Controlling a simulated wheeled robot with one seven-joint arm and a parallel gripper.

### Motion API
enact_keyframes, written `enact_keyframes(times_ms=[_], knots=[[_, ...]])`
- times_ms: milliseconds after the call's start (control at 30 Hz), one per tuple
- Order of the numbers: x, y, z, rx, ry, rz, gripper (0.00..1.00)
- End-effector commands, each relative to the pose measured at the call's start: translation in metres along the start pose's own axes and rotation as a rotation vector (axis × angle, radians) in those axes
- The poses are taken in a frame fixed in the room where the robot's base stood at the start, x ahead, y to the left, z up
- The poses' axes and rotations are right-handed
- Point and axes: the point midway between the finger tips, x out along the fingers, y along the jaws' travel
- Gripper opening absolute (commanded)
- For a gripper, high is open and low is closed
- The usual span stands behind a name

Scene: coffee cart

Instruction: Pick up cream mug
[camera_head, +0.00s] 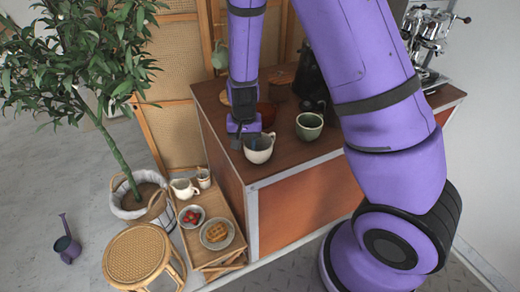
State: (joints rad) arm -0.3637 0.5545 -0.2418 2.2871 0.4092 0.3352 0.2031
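The cream mug (262,152) stands upright on the brown cart top (226,130), close to its front left corner. My gripper (247,137) points down from above at the mug's left and back side. Its dark fingers are at the mug's rim, partly hidden by the mug and by each other. I cannot tell whether they touch the mug or how far apart they are.
A green mug (310,126) stands to the right of the cream mug. A dark machine (308,80) and an espresso machine (428,38) stand further back. A low wooden shelf (196,240) holds dishes below left.

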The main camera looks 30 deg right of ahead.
Motion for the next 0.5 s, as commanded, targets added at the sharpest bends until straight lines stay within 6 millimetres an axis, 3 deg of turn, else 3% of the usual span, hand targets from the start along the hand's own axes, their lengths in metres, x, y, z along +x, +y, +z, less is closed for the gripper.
enact_keyframes(times_ms=[267, 400, 500], knots=[[0.0020, -0.0002, 0.0003, 0.000, 0.000, 0.000, 0.36], [0.0019, -0.0002, 0.0003, 0.000, 0.000, 0.000, 0.04], [0.0019, -0.0002, 0.0002, 0.000, 0.000, 0.000, 0.00]])
